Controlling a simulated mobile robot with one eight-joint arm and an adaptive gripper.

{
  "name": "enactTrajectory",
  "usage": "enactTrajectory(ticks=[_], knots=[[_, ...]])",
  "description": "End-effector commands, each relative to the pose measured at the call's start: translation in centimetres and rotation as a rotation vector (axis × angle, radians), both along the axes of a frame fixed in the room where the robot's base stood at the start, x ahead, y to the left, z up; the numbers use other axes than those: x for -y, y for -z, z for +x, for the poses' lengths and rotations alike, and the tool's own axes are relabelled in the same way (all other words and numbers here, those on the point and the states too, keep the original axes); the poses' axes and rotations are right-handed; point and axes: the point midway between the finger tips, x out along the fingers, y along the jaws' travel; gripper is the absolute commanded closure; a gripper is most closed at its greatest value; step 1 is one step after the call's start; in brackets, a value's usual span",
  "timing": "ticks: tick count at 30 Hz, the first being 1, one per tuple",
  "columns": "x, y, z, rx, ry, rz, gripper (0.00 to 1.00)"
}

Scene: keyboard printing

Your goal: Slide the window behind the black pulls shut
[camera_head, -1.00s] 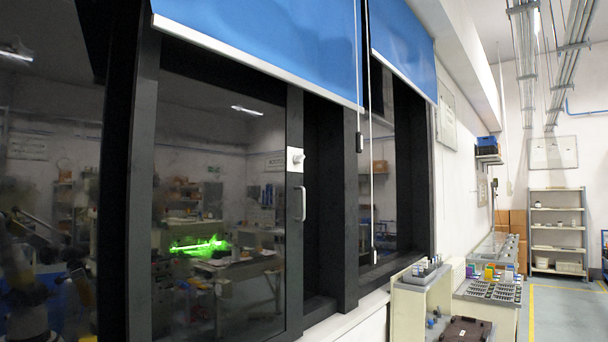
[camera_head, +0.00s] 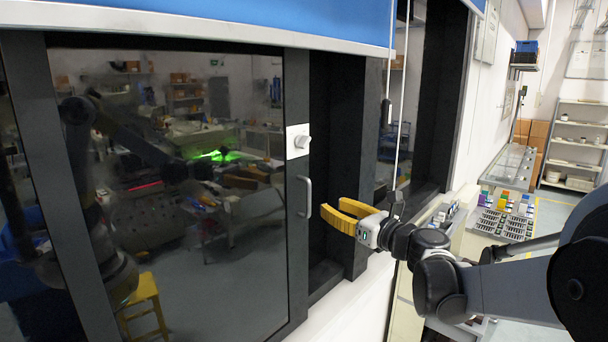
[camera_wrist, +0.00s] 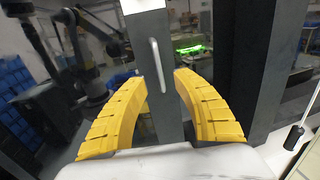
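The window is a dark reflective pane in a black frame (camera_head: 298,205) with a small metal handle (camera_head: 305,196) and a white lock plate (camera_head: 298,142). A dark gap shows between the frame's right edge and the black post. One black pull (camera_head: 386,112) hangs from a white cord in front of the post, and another (camera_head: 397,205) hangs lower, near my gripper. My gripper (camera_head: 333,208) is open and empty, its yellow fingers right of the handle and apart from it. In the wrist view, the handle (camera_wrist: 155,65) shows between and beyond the fingertips (camera_wrist: 160,77).
A blue blind (camera_head: 230,18) with a white bottom bar hangs over the window top. A white sill (camera_head: 345,300) runs below. Benches with trays (camera_head: 503,222) and a shelf unit (camera_head: 577,140) stand at the right. A black pull (camera_wrist: 295,137) hangs right of the fingers in the wrist view.

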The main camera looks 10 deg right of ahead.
Motion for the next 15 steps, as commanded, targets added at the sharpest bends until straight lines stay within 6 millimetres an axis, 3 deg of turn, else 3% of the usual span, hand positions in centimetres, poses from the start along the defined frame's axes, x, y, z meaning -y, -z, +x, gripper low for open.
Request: enactTrajectory(ticks=[5,15], knots=[[-0.9,0.0,2.0,-0.001,-0.001,0.009,0.66],[-3.6,-0.1,7.9,0.000,0.000,0.005,0.66]])
